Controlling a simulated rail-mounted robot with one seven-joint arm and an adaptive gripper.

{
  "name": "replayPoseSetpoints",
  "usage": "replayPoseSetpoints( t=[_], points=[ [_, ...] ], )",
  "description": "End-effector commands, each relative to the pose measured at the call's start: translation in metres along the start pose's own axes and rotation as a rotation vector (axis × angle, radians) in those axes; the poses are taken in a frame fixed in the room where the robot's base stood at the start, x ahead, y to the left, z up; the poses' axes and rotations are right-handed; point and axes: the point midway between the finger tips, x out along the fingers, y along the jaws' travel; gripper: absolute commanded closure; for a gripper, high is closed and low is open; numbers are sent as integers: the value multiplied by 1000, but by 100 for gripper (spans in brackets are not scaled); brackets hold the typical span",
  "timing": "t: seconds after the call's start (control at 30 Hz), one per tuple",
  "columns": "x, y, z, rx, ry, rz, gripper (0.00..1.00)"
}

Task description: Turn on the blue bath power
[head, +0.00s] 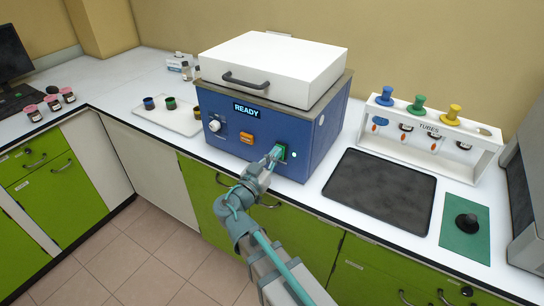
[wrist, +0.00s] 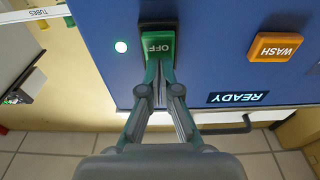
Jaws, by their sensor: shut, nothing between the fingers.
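The blue bath (head: 228,150) stands on the counter with its white lid (head: 275,62) closed. Its front display (head: 246,109) reads READY. The green power switch (wrist: 158,43) sits in a dark frame on the front panel, and the face I see reads OFF. In the head view the switch (head: 281,150) is partly hidden by my fingers.
An orange WASH button (head: 246,139) and a white knob (head: 214,126) are on the same panel. To the right stand a tube rack (head: 425,135), a dark mat (head: 380,195) and a green pad (head: 465,245) with a black knob. A tray with small jars (head: 180,123) lies left.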

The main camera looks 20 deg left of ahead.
Motion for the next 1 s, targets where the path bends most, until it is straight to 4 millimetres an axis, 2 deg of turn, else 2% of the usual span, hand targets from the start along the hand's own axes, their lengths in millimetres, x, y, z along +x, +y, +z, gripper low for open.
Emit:
replayPoseSetpoints(
  t=[0.27, 0.5, 0.7, 1.0],
  points=[
    [-28, 6, -4, 4, 0, 6, 100],
    [-76, 6, -23, 2, 0, 7, 100],
    [-107, 5, -34, 1, -1, 8, 100],
    [-126, 5, -42, -1, -1, 10, 100]
  ],
)
